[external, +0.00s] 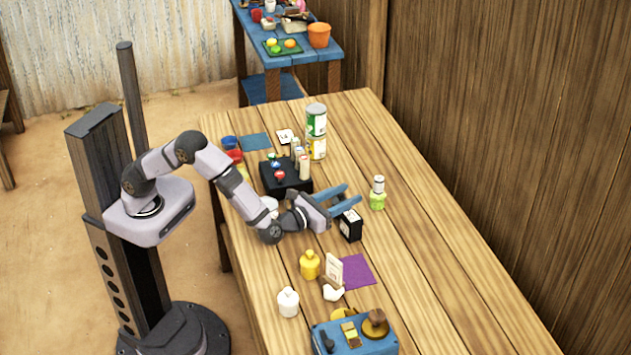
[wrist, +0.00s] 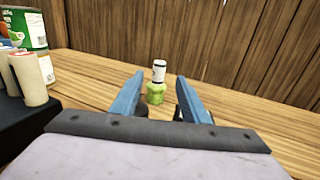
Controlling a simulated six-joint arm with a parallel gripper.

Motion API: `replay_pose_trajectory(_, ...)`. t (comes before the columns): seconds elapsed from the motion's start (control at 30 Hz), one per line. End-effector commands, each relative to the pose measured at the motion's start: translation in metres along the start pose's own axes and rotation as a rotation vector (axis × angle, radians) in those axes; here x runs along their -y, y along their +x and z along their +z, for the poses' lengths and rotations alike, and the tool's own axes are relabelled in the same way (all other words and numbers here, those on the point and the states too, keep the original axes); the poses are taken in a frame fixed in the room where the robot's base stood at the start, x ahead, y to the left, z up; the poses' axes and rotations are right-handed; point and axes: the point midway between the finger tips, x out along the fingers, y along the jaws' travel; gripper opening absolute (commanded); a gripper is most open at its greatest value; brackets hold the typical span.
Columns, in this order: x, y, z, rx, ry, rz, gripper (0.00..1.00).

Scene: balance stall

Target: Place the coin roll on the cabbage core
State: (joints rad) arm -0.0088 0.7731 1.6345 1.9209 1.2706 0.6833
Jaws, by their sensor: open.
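The coin roll (external: 379,183) is a small pale cylinder with dark bands. It stands upright on top of the green cabbage core (external: 377,201), which sits on the wooden table. In the wrist view the coin roll (wrist: 159,70) rests on the cabbage core (wrist: 155,95), ahead of the fingers. My gripper (external: 354,194) is open and empty, its blue fingers pointing toward the stack from the left with a gap before it. Nothing is between the fingers.
A black box with a white label (external: 350,226) stands just below my fingers in the external view. Stacked cans (external: 316,121) and a black stand with pale cylinders (external: 270,179) lie to the left. The table right of the stack is clear.

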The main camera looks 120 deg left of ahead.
Motion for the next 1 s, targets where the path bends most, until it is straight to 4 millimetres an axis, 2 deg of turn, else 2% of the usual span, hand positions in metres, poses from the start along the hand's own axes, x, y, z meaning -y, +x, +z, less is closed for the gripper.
replay_pose_trajectory(0.1,0.001,-0.012,0.0,0.0,0.0,-0.002,0.41)
replay_pose_trajectory(0.23,0.0,-0.018,0.0,0.001,0.0,0.0,0.41)
replay_pose_trajectory(0.77,-0.002,-0.019,0.002,-0.003,-0.005,0.004,0.41)
replay_pose_trajectory(0.87,-0.013,-0.013,0.012,-0.027,-0.037,0.033,0.41)
replay_pose_trajectory(1.0,-0.048,-0.001,0.038,-0.107,-0.16,0.13,0.41)
